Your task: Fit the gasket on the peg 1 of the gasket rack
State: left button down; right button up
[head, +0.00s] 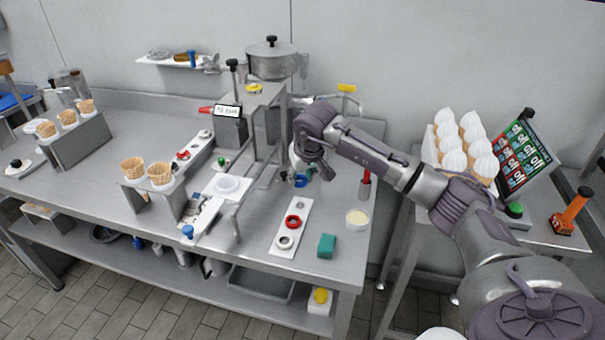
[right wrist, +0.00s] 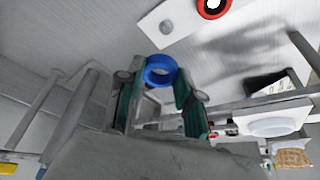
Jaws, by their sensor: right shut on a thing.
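The gasket is a blue ring. In the right wrist view the blue gasket (right wrist: 160,71) is held between the fingertips of my right gripper (right wrist: 160,82), which is shut on it. In the head view my right gripper (head: 298,177) hangs above the steel table, behind the rack, with a bit of the blue gasket (head: 302,181) showing below it. The gasket rack (head: 303,207) is a white strip with a red ring (head: 293,222) near its middle and a round peg place (head: 285,242) near its front. Peg numbers cannot be read. My left gripper is not in view.
A teal block (head: 327,245) and a cream-filled cup (head: 357,218) stand right of the rack. A red-handled tool (head: 365,182) stands behind the cup. The steel frame of the dispensing machine (head: 285,125) rises close to my right gripper's left.

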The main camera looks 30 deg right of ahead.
aim_at(300, 204)
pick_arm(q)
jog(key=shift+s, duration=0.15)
